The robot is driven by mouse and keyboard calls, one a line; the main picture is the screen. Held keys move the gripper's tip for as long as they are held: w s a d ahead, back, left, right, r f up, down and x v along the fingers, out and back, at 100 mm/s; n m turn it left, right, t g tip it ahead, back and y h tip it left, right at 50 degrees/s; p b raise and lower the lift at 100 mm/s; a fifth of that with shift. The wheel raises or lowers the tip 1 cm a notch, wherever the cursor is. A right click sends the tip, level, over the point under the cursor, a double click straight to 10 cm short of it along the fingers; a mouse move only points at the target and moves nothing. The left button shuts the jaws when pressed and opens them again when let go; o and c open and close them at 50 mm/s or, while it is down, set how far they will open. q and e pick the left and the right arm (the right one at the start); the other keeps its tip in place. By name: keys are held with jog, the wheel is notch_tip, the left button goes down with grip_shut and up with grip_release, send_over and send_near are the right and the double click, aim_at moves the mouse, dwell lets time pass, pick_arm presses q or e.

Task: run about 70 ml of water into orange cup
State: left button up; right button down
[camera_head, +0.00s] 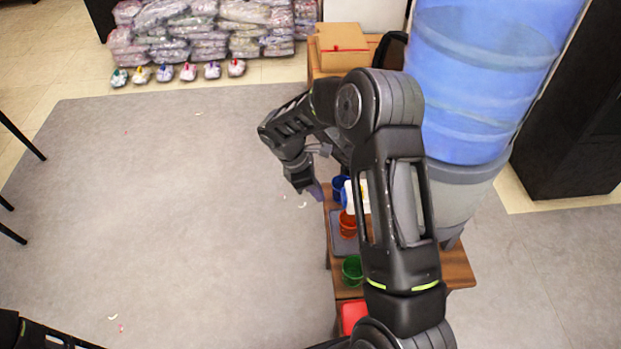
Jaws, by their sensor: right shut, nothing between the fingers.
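The orange cup (348,225) stands on a grey tray (341,246) on the wooden stand, to the left of the big blue water bottle (480,75). A white part (350,198) lies just behind the cup in the picture and may belong to the dispenser. My right gripper (316,191) is shut and empty, pointing down to the upper left of the orange cup and apart from it. My right arm hides much of the dispenser's front and any tap. Only a piece of my left arm shows at the bottom left; its gripper is out of view.
A blue cup (340,187) stands behind the orange cup, close to my right gripper. A green cup (352,269) and a red object (352,314) are nearer on the stand (457,268). A cardboard box (341,46) is at the back. The grey carpet (190,220) on the left is mostly clear.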

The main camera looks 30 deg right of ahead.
aim_at(345, 198)
jog(key=d, duration=0.1)
jog(key=s+d, duration=0.1)
jog(key=s+d+p, duration=0.1)
jog(key=shift+d+f, duration=0.3)
jog(key=shift+d, duration=0.05)
